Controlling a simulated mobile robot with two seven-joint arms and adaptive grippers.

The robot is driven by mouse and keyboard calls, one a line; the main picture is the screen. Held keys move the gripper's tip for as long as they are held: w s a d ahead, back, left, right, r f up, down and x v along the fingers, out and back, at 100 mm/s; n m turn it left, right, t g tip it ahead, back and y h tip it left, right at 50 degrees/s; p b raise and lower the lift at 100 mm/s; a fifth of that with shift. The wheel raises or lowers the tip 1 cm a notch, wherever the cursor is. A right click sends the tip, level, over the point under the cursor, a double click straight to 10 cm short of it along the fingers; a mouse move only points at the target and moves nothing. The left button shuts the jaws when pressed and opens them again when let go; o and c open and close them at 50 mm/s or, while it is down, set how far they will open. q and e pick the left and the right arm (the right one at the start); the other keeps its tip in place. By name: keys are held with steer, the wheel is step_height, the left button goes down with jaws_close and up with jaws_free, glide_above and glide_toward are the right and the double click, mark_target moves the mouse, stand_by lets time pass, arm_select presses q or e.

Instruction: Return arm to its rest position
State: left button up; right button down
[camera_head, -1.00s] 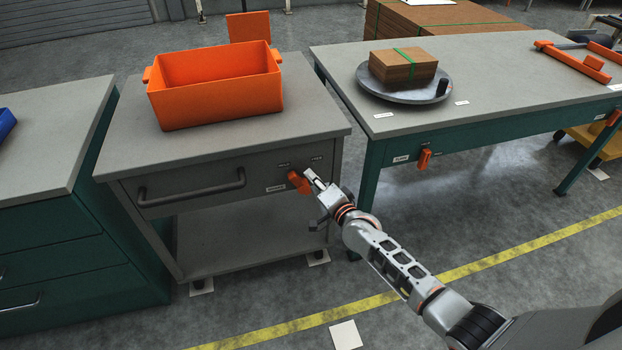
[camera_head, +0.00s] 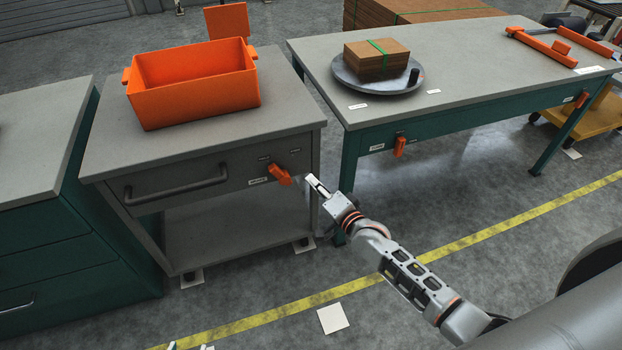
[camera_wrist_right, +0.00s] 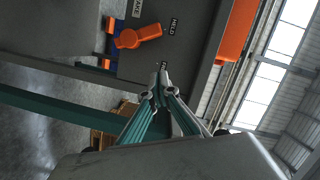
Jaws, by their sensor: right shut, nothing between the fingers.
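My right gripper (camera_head: 316,184) is shut and empty in the head view. It is just right of the orange switch handle (camera_head: 279,174) on the grey cabinet's front (camera_head: 225,175), apart from it. In the right wrist view the shut fingertips (camera_wrist_right: 159,78) point toward the cabinet front, with the orange handle (camera_wrist_right: 138,37) above and to the left of them. My right arm (camera_head: 400,265) reaches in from the lower right. My left gripper is not clearly in view; only small pale tips show at the bottom edge of the head view.
An orange bin (camera_head: 195,85) stands on the grey cabinet. The green table (camera_head: 450,110) to the right bears a round turntable (camera_head: 350,82) with strapped brown boards (camera_head: 377,65). A green drawer unit (camera_head: 50,240) stands at left. Open floor lies in front, crossed by a yellow line (camera_head: 300,305).

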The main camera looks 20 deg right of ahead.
arm_select(q)
steer(key=shift+w, duration=0.1)
steer(key=r+p, duration=0.1)
steer(key=p, duration=0.1)
steer(key=r+p, duration=0.1)
steer(key=shift+d+r+p, duration=0.3)
steer(key=shift+r+p, duration=0.05)
arm_select(e)
steer(key=s+f+n+g+h, duration=0.1)
steer(key=s+n, duration=0.6)
steer(key=s, duration=0.9)
steer(key=s+f+n+g, duration=0.4)
steer(key=s+n, duration=0.3)
steer(key=s, duration=0.9)
steer(key=shift+s+a+f+n+g+h, duration=0.3)
steer(key=shift+s+f+h, duration=0.1)
steer(key=shift+f, duration=0.35)
arm_select(q)
steer(key=shift+r, duration=0.2)
